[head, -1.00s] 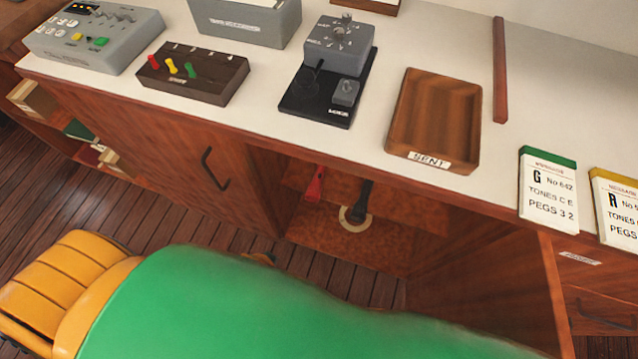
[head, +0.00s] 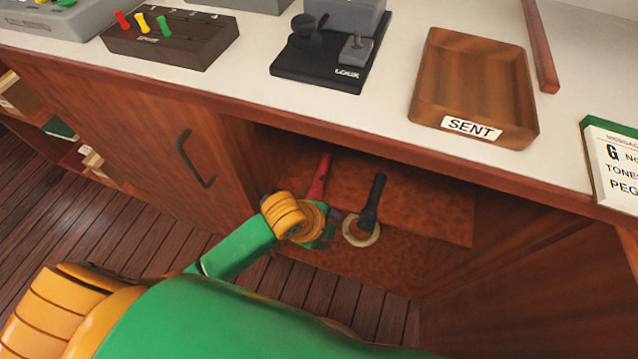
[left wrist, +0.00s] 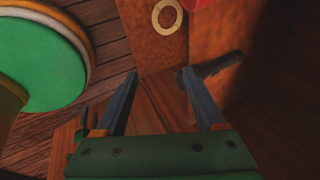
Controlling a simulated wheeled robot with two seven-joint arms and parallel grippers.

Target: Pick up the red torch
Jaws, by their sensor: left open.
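The red torch (head: 319,178) lies in the open cupboard under the counter, its lower end close behind my left wrist. A red piece, probably the torch, shows at the top edge of the left wrist view (left wrist: 196,4). My left gripper (head: 331,228) is at the cupboard opening, just below and right of the red torch. Its fingers (left wrist: 159,74) are apart with nothing between them. My right gripper is not in view.
A black torch (head: 374,199) lies right of the red one, beside a pale ring (head: 361,233). The counter (head: 300,110) overhangs the cupboard. A closed door with a dark handle (head: 195,160) is on the left, a side panel (head: 540,260) on the right.

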